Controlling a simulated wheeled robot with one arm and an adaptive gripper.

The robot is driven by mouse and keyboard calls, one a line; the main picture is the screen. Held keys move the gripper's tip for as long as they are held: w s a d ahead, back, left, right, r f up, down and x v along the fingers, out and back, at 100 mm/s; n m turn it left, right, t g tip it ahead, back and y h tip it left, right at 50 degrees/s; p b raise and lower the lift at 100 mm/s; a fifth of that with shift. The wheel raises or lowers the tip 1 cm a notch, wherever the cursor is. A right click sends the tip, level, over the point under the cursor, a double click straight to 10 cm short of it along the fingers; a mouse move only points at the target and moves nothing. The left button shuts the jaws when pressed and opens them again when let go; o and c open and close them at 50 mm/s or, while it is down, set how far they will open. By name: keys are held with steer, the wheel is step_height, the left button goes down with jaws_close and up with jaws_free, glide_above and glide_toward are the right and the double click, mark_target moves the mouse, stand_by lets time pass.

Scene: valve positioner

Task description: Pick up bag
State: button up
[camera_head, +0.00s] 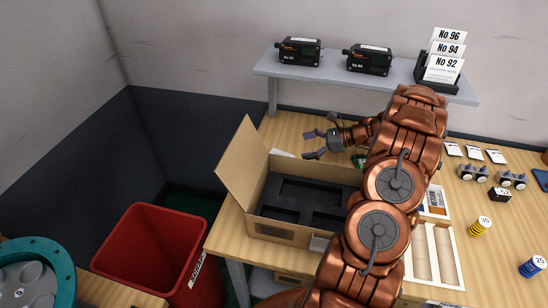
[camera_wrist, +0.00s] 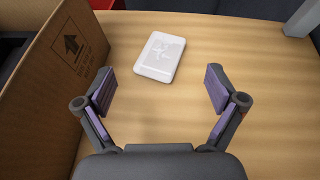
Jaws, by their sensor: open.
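A small white bag (camera_wrist: 160,56) lies flat on the wooden table in the wrist view. It looks like a white rectangular packet with faint grey contents or print. In the head view a white piece of it (camera_head: 282,153) shows behind the open box flap. My gripper (camera_wrist: 160,88) is open and empty, with its purple-padded fingers spread wide. In the head view my gripper (camera_head: 312,144) is behind the cardboard box, to the right of the bag.
A shelf (camera_head: 330,80) with two black devices is behind. A red bin (camera_head: 140,250) stands left. Bare table (camera_wrist: 240,50) lies right of the bag.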

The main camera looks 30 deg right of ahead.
mark_target(284, 155)
steer(key=shift+w+a+f, duration=0.2)
steer(key=shift+a+f, duration=0.05)
steer(key=shift+f, duration=0.2)
steer(key=shift+w+a+f, duration=0.2)
steer(key=shift+f, duration=0.25)
steer(key=shift+f+b+x, duration=0.2)
steer(key=shift+b+x, duration=0.3)
steer(key=shift+x, duration=1.35)
steer(key=shift+f+b+x, duration=0.2)
steer(key=shift+b+x, duration=0.3)
steer(key=shift+x, duration=1.3)
steer(key=shift+s+d, duration=0.1)
steer(key=shift+s, duration=0.05)
steer(key=c, duration=1.4)
